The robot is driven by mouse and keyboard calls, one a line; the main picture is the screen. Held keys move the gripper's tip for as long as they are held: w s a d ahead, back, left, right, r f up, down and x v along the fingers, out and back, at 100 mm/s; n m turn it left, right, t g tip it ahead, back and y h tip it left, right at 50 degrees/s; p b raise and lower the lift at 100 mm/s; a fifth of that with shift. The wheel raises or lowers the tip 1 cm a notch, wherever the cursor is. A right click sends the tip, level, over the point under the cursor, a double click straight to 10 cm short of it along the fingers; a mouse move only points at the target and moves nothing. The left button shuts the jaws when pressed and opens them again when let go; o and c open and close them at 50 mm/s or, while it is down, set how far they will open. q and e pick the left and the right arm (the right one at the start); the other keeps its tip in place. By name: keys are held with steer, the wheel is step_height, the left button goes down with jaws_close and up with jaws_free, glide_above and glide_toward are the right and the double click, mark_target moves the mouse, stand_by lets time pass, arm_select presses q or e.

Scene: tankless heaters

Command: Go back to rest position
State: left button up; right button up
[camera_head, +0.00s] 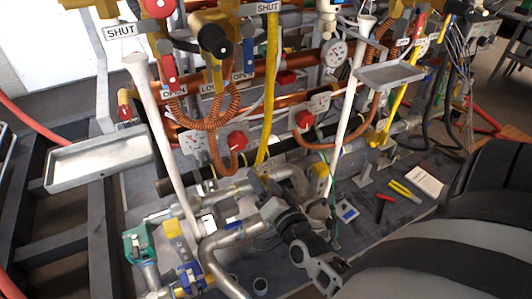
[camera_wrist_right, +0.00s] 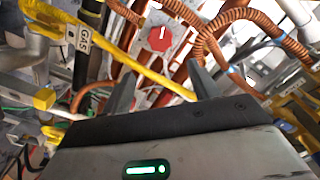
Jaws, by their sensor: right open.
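My right gripper (camera_head: 264,184) reaches in from the lower right, in front of the pipework near the lower end of a yellow pipe (camera_head: 272,85). In the right wrist view the right gripper (camera_wrist_right: 163,88) has its two dark fingers spread apart. I see nothing held between them. Beyond them are a red knob (camera_wrist_right: 160,38) on a light plate, a yellow tube (camera_wrist_right: 150,73) and coiled copper-coloured lines (camera_wrist_right: 240,18). My left gripper is not in view.
Grey trays stand at the left (camera_head: 100,163) and upper right (camera_head: 390,74). White pipes (camera_head: 165,140) rise near my right gripper. Red knobs (camera_head: 304,120) and valves crowd the rack behind. Pens (camera_head: 405,190) and a paper (camera_head: 424,181) lie on the grey board.

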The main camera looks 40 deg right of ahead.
steer(key=shift+s, duration=0.2)
arm_select(q)
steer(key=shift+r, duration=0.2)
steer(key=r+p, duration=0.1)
steer(key=p, duration=0.2)
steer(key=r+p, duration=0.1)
steer(key=p, duration=0.2)
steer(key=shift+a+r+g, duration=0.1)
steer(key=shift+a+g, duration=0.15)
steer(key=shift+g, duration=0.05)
arm_select(e)
steer(key=s+a+r+n+g+y, duration=0.1)
steer(key=s+a+n+g+y, duration=0.2)
steer(key=s+a+n, duration=0.2)
steer(key=s+a+r+n+g+y, duration=0.1)
steer(key=s+a+n+g+y, duration=0.3)
steer(key=a+n, duration=0.5)
steer(key=s+a, duration=0.1)
steer(key=a, duration=0.2)
steer(key=shift+s+r, duration=0.15)
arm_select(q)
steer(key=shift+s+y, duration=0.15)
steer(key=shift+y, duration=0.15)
arm_select(e)
steer(key=shift+y, duration=0.3)
